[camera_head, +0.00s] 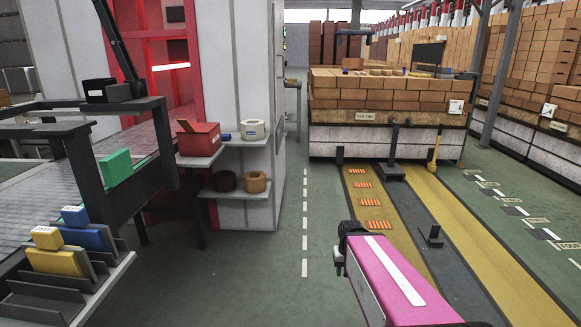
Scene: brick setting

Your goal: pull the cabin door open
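A white-panelled cabin-like structure (252,55) stands at the left of the middle. A red frame (152,35) with a glowing red light is set between its pale panels. I cannot make out a door leaf or a handle for certain. My magenta arm reaches in from the bottom right. The black end of my gripper (344,244) is over the green floor, well apart from the cabin. Its fingers are too small and turned away to tell whether they are open, and I see nothing held there.
Shelves with a red box (199,139) and tape rolls (253,129) jut from the cabin's side. A conveyor and a rack with coloured blocks (55,262) fill the left. A brick stack (390,97) stands behind floor posts (391,150). Green floor between is clear.

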